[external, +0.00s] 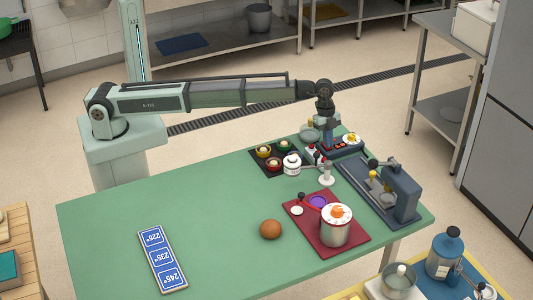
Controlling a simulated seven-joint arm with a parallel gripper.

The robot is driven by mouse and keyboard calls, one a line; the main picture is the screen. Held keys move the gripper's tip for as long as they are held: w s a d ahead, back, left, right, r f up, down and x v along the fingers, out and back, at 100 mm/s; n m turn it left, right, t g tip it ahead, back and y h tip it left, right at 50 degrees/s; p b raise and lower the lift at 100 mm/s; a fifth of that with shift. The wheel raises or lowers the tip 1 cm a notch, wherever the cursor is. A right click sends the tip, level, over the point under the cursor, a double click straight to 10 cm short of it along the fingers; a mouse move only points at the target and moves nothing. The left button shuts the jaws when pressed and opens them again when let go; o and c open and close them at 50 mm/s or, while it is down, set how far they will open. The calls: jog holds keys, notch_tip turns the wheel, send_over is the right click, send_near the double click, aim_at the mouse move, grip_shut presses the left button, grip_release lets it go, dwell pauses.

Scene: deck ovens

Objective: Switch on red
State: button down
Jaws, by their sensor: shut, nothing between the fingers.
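A dark panel (345,148) with small red marks on its front stands at the far right part of the green table. A yellow-and-white round piece (351,139) sits on it. A small red-and-white device (314,153) stands just left of the panel. I cannot tell which of these carries the red switch, or whether it is on or off. My gripper (323,147) points down between the device and the panel, shut and empty. Its fingertips are small and partly lost among the objects, so contact cannot be told.
Close by are a white lidded jar (292,164), a dark tray (259,168) of small bowls, a white stand (326,179) and a grey machine (402,192). A red mat (343,246) holds a pot (335,232). A brown bun (271,229) and blue number board (161,258) lie nearer.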

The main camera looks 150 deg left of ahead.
jog(key=shift+s+d+f, duration=0.15)
jog(key=shift+s+f, duration=0.35)
jog(key=shift+s, duration=0.35)
jog(key=w+v, duration=0.1)
jog(key=v, duration=1.3)
jog(key=shift+w+r, duration=0.3)
jog(key=shift+r, duration=0.2)
jog(key=shift+s+f+t, duration=0.15)
jog(key=shift+s+t, duration=0.55)
jog(key=shift+s, duration=0.3)
jog(key=shift+f, duration=0.1)
jog(key=x, duration=1.4)
